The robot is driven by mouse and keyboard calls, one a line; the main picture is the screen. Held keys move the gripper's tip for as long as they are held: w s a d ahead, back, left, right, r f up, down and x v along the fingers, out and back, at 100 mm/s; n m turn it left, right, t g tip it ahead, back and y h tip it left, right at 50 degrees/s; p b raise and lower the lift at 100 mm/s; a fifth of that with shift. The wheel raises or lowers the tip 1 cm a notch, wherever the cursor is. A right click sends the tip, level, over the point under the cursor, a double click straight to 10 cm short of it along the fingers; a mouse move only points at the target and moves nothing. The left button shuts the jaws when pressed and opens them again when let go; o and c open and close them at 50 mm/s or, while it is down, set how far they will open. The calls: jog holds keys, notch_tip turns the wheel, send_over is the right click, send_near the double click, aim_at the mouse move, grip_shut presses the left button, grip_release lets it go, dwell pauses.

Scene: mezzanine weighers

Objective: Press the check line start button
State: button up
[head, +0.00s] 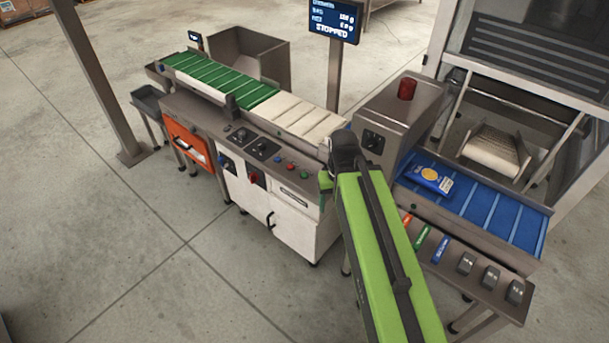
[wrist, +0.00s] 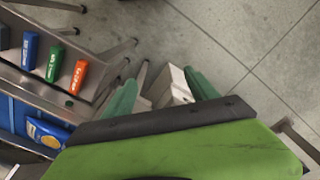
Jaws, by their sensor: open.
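The check line's front panel (head: 262,152) carries a row of small round buttons: a blue one (head: 277,160), a red one (head: 290,165) and a green one (head: 304,174) nearest my arm. The labels are too small to read, so I cannot tell which is the start button. The display (head: 333,20) above reads STOPPED. My gripper (wrist: 159,76) is open in the wrist view, its two green fingers apart, with a pale boxy shape behind them. In the head view its end is mostly hidden by my arm, right of the green button. I see no contact with any button.
A blue belt (head: 500,212) with a blue packet (head: 430,179) lies to the right, behind a rail (head: 482,262) with coloured tags and several dark units. A steel housing with a red lamp (head: 407,88) stands beside my arm. The floor (head: 150,240) at the left is clear.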

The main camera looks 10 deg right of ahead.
grip_shut()
dwell(1.3)
